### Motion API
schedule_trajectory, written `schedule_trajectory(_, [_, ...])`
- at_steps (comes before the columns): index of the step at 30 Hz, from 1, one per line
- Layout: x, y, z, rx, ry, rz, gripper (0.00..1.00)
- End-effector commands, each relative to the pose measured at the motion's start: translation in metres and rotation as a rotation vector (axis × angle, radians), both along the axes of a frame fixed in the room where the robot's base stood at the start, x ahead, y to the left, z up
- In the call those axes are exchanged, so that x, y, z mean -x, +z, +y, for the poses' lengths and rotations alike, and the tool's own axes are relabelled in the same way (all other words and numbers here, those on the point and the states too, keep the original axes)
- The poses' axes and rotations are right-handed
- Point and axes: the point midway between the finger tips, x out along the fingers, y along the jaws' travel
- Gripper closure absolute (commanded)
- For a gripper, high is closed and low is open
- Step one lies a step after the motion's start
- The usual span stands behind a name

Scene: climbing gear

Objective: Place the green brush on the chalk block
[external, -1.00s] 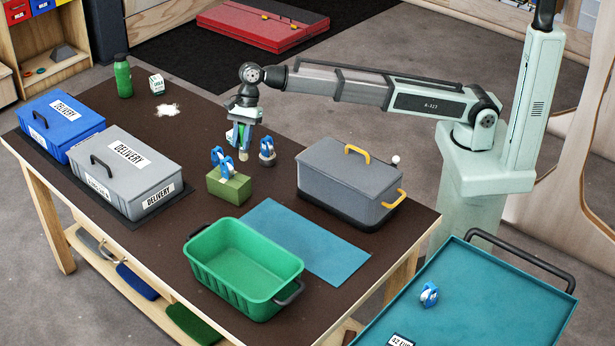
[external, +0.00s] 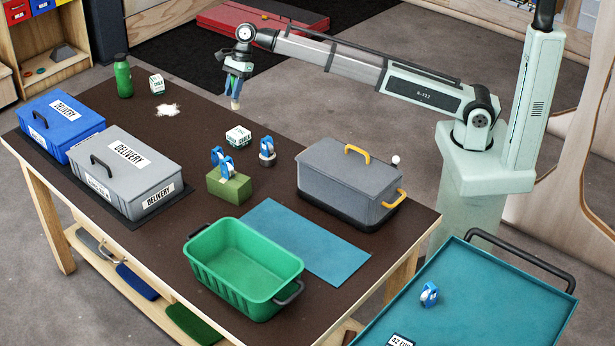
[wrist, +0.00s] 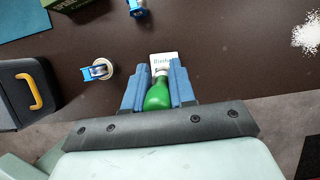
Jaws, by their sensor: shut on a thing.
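My gripper (external: 235,78) is shut on the green brush (wrist: 158,96) and holds it above the table. In the external view the brush's pale tip (external: 235,103) points down below the blue fingers. In the wrist view the brush's green body sits between the fingers (wrist: 160,80). A white chalk block (external: 238,137) with dark green lettering lies on the table, below my gripper in the picture and apart from it. In the wrist view a white lettered block (wrist: 164,58) shows just past the brush, partly hidden.
A green block (external: 229,187) with blue-and-white devices and another device (external: 267,151) stand near the chalk block. A lidded grey box (external: 350,185) is to the right. A green bin (external: 243,268) and a blue mat (external: 305,241) are in front. White powder (external: 167,110) lies at the back left.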

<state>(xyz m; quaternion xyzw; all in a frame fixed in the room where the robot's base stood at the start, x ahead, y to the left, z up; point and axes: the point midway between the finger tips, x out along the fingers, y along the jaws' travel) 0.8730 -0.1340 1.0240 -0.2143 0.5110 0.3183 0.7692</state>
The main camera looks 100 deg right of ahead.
Motion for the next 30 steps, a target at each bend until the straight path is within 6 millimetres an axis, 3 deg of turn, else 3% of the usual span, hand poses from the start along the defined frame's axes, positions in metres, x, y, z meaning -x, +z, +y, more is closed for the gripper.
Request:
schedule_trajectory(12, [0.003,-0.057,0.001,-0.002,-0.003,0.006,1.0])
schedule_trajectory(24, [0.003,-0.095,0.001,-0.002,-0.001,0.006,1.0])
schedule_trajectory(30, [0.002,-0.098,0.001,-0.001,-0.002,0.004,1.0])
